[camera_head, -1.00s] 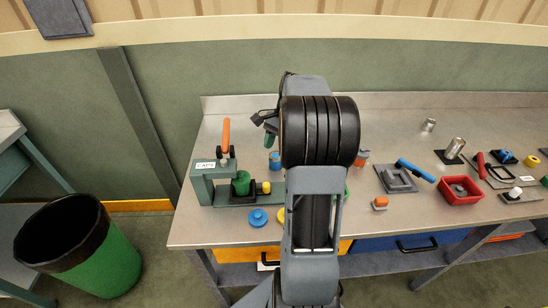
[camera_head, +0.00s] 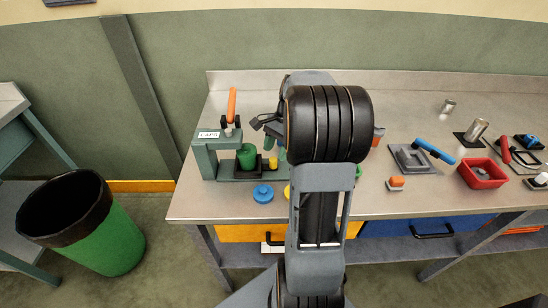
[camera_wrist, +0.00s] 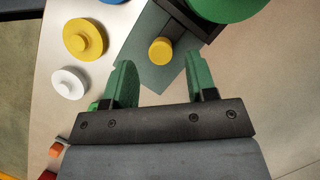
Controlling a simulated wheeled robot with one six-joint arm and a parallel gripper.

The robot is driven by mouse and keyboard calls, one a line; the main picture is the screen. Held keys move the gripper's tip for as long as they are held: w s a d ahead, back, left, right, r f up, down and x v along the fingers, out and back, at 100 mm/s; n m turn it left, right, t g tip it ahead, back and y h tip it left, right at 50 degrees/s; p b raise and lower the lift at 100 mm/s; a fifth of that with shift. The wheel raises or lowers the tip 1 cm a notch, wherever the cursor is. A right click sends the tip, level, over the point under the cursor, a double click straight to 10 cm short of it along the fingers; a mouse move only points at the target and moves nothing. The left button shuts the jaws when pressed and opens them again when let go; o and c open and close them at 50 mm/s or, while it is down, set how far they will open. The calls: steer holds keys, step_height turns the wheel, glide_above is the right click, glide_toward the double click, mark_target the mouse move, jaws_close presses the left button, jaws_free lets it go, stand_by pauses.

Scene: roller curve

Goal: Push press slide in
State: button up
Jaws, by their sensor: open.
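The press (camera_head: 205,157) is a grey-green frame with a "CAPS" label and a raised orange handle (camera_head: 232,103), at the bench's left. Its dark slide (camera_head: 240,173) sticks out to the right, bearing a green cup (camera_head: 246,156) and a yellow knob (camera_head: 273,163). In the wrist view the knob (camera_wrist: 160,51) lies just beyond the fingertips, roughly in line with the gap between them. The green cup (camera_wrist: 222,8) is partly cut off at the top. My gripper (camera_wrist: 162,75) is open and empty, with green fingers. In the head view my arm hides most of it.
A blue cap (camera_head: 263,193) lies in front of the press; a yellow cap (camera_wrist: 84,39) and a white cap (camera_wrist: 69,83) lie nearby. A red tray (camera_head: 483,173) and a grey fixture with a blue handle (camera_head: 434,151) stand farther right. A green bin (camera_head: 112,240) stands on the floor.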

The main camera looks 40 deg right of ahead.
steer(key=shift+x, duration=1.45)
jaws_close()
